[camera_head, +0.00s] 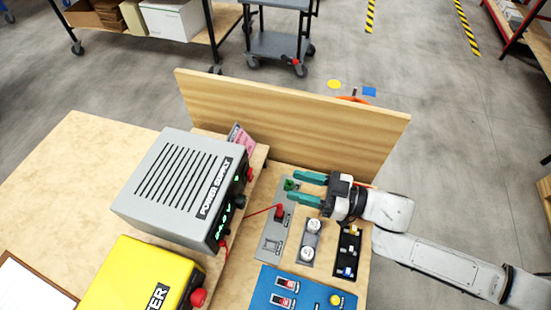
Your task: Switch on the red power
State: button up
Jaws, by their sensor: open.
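The grey power supply box (180,185) stands at the left with green lit digits on its dark front and a red knob (249,174). A grey panel (270,243) in front of it carries a red post (280,211) and a green post (289,184). A thin red wire runs from the supply towards the red post. The blue panel (262,290) has red rocker switches (290,284); their on or off state is unclear. My gripper (293,186) is open, its teal fingers pointing left beside the green post. Contact cannot be told.
A yellow box (130,280) with a red knob (198,297) stands at the lower left. A wooden back board (290,120) rises behind the panels. White round knobs (313,226) and a black connector strip (349,246) lie below my gripper. A yellow button (335,299) is on the blue panel.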

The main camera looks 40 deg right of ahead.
aim_at(251, 173)
jog(key=p+x, duration=0.2)
jog(key=x, duration=0.8)
grip_shut()
